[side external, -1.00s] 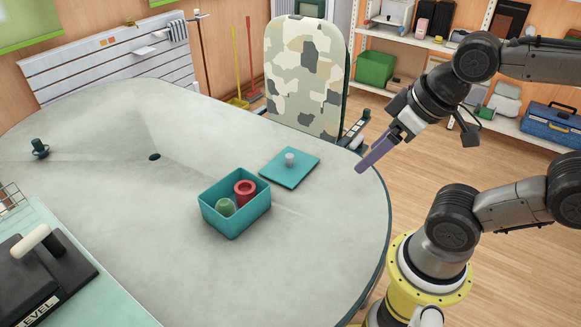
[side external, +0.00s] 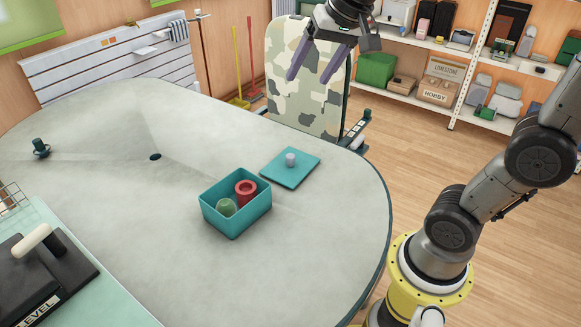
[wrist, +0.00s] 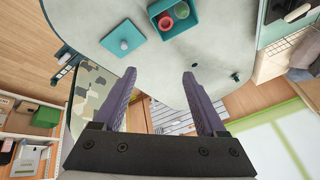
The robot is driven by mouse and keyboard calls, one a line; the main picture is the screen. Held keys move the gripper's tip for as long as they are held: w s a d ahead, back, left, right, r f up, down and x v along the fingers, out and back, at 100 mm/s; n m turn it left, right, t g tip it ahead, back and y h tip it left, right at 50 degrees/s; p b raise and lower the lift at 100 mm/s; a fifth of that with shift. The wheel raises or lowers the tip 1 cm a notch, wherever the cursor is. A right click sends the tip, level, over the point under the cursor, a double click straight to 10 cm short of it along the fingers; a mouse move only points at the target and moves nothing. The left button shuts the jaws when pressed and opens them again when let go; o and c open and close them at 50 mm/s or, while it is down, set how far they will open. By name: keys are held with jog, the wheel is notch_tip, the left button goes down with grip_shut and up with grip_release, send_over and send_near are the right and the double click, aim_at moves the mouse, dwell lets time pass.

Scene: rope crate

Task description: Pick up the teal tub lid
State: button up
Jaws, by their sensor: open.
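The teal tub lid (side external: 287,170) lies flat on the grey table, with a pale round knob (side external: 290,160) standing up from its middle. It also shows in the wrist view (wrist: 122,45), ahead of and left of my fingers. The teal tub (side external: 236,212) stands open beside the lid, holding a red ring-like piece (side external: 245,190) and a green piece (side external: 226,207). My gripper (side external: 306,72) is open and empty, its purple fingers apart and pointing down, well above the table and in front of the camouflage chair back in the side view. Its fingers (wrist: 161,83) touch nothing.
The table (side external: 320,255) is clear around the lid and tub. A chair with a camouflage back (side external: 305,105) stands at the table's far edge, close to the lid. A dark peg-like object (side external: 40,148) and a dark press-like tool (side external: 40,265) are at the left.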

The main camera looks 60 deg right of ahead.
jog(key=w+d+f+m+g, duration=0.1)
jog(key=w+d+f+m, duration=0.15)
jog(key=w, duration=0.25)
jog(key=w+d+f+m, duration=0.1)
jog(key=w+d, duration=0.2)
jog(key=w, duration=0.3)
jog(key=m+g, duration=0.4)
jog(key=g, duration=0.1)
send_over(290, 155)
jog(key=shift+n+y, duration=0.25)
jog(key=shift+y, duration=0.05)
jog(key=f, duration=3.2)
jog(key=shift+w+d, duration=0.1)
jog(key=shift+d, duration=0.2)
jog(key=f, duration=0.5)
jog(key=shift+s+a, duration=0.25)
jog(key=shift+a, duration=0.1)
jog(key=shift+f, duration=0.5)
grip_shut()
